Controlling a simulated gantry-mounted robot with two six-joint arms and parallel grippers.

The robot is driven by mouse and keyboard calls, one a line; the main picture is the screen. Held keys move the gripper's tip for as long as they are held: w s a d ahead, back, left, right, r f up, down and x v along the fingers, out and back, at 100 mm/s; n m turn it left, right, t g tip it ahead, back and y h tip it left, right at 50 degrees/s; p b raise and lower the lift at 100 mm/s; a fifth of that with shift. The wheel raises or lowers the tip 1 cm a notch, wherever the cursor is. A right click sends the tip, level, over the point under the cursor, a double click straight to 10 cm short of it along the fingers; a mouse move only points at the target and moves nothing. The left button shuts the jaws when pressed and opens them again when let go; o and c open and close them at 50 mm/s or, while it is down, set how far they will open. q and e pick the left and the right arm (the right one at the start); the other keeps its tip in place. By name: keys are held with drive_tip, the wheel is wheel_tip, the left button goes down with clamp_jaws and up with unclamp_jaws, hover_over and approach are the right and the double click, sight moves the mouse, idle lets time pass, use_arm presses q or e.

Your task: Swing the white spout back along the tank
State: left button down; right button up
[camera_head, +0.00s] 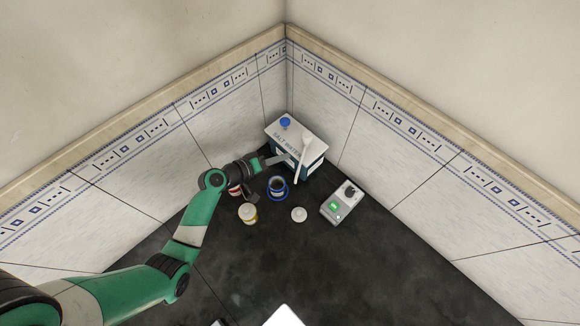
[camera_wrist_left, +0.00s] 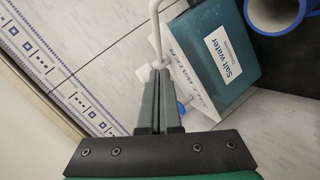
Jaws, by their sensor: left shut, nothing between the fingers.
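The tank (camera_head: 313,165) stands in the corner, teal with a white top marked "SALT WATER" and a blue cap. In the left wrist view the tank (camera_wrist_left: 237,85) shows its "Salt water" label. The white spout (camera_head: 301,165) runs from the tank's top out past its front edge. In the left wrist view the spout (camera_wrist_left: 156,35) is a thin bent white tube just beyond my fingertips. My left gripper (camera_head: 286,158) is shut and empty, at the tank's top left of the spout. I cannot tell whether the fingertips touch the spout. My right gripper is not in view.
A blue-rimmed cup (camera_head: 277,195) stands in front of the tank. A yellow-banded white jar (camera_head: 247,213), a red-banded container (camera_head: 234,191) partly behind my arm, a white round lid (camera_head: 299,214) and a grey device with a green display (camera_head: 342,204) are nearby. The front bench is largely clear.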

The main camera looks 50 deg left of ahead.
use_arm(q)
drive_tip(key=shift+w+d+f, duration=0.35)
drive_tip(key=shift+d+f, duration=0.2)
drive_tip(key=shift+d, duration=0.15)
drive_tip(key=shift+w+d+f, duration=0.35)
drive_tip(key=shift+d+f, duration=0.15)
drive_tip(key=shift+d, duration=0.15)
drive_tip(key=shift+w+d, duration=0.1)
drive_tip(key=shift+d, duration=0.3)
drive_tip(key=w+d+b, duration=0.1)
drive_tip(key=w+d, duration=0.5)
drive_tip(key=w, duration=0.1)
drive_tip(key=shift+w+d, duration=0.3)
drive_tip(key=shift+f, duration=0.1)
idle(0.4)
drive_tip(key=shift+a+b, duration=0.2)
drive_tip(key=shift+b, duration=0.15)
